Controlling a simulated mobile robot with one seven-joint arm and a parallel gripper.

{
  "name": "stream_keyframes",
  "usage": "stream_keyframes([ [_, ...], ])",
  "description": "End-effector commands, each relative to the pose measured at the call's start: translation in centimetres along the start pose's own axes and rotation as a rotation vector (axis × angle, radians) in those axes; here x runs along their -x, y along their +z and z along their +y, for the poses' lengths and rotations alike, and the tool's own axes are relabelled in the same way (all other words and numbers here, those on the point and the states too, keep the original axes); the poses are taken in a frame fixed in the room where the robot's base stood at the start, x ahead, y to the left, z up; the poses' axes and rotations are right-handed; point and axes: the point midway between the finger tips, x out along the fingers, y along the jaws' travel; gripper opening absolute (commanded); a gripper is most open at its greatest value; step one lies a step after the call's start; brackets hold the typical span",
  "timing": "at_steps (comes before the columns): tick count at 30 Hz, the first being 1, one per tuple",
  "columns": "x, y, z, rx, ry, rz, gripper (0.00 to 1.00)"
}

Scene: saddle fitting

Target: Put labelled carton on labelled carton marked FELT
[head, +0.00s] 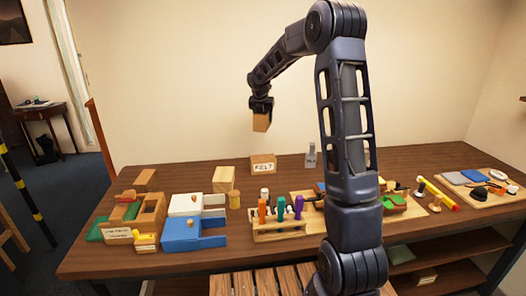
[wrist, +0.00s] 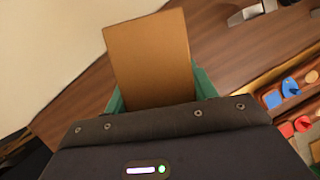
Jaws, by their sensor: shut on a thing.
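My gripper (head: 261,106) is shut on a plain brown carton (head: 261,123) and holds it in the air above the back of the bench. In the wrist view the held carton (wrist: 150,58) sits between the green fingers of my gripper (wrist: 160,102). The carton marked FELT (head: 263,167) stands on the bench near the back wall, almost straight below the held carton in the head view, with a clear gap between them. I cannot make out the FELT carton in the wrist view. No label shows on the held carton.
Cartons (head: 224,177) and a white drawer box (head: 195,204) with a blue one (head: 193,233) stand left. A wooden tool rack (head: 279,233) is in front. A grey block (head: 311,158) stands right of the FELT carton.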

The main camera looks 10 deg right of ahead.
Motion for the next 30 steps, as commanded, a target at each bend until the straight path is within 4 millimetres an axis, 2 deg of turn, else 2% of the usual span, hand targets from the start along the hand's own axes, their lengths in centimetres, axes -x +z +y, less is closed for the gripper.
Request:
stream_keyframes([
  [3, -2.6, -1.1, 0.0, 0.001, -0.002, 0.001, 0.26],
  [12, -8.4, -3.5, 0.0, 0.003, -0.002, 0.002, 0.26],
  [18, -10.6, -4.3, 0.0, 0.000, 0.000, -0.001, 0.26],
  [25, -11.8, -4.9, 0.1, 0.001, 0.000, 0.000, 0.26],
  [30, -14.1, -5.8, 0.1, 0.001, -0.001, 0.001, 0.26],
])
